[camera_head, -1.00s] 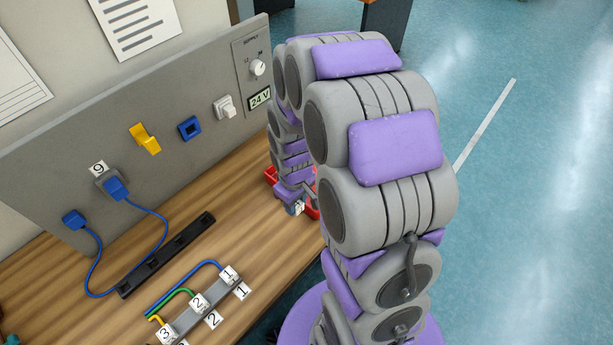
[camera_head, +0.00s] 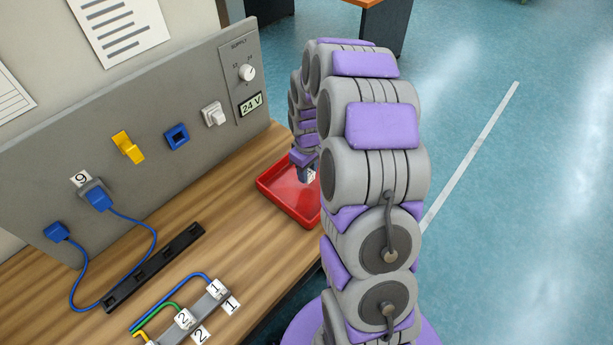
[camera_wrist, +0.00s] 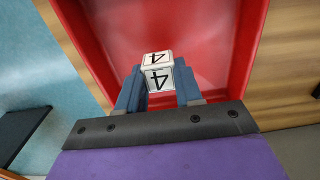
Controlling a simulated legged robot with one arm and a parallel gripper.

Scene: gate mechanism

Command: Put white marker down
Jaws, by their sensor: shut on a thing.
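The white marker (camera_wrist: 157,72) is a small white block with a black 4 on its faces. In the wrist view it sits between the two blue fingers of my gripper (camera_wrist: 158,90), which is shut on it. Behind it is the red tray (camera_wrist: 215,25). In the head view my gripper (camera_head: 307,176) points down over the red tray (camera_head: 287,203), with a bit of the white marker (camera_head: 311,177) showing. I cannot tell whether the marker touches the tray floor. My arm hides the tray's right part.
Left of the tray, the wooden table carries a black strip (camera_head: 155,267) and a grey rail with markers 1 and 2 (camera_head: 207,304). A grey panel (camera_head: 60,165) with a blue cable, a yellow part (camera_head: 128,147) and a switch (camera_head: 214,114) stands behind. Bare wood lies between strip and tray.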

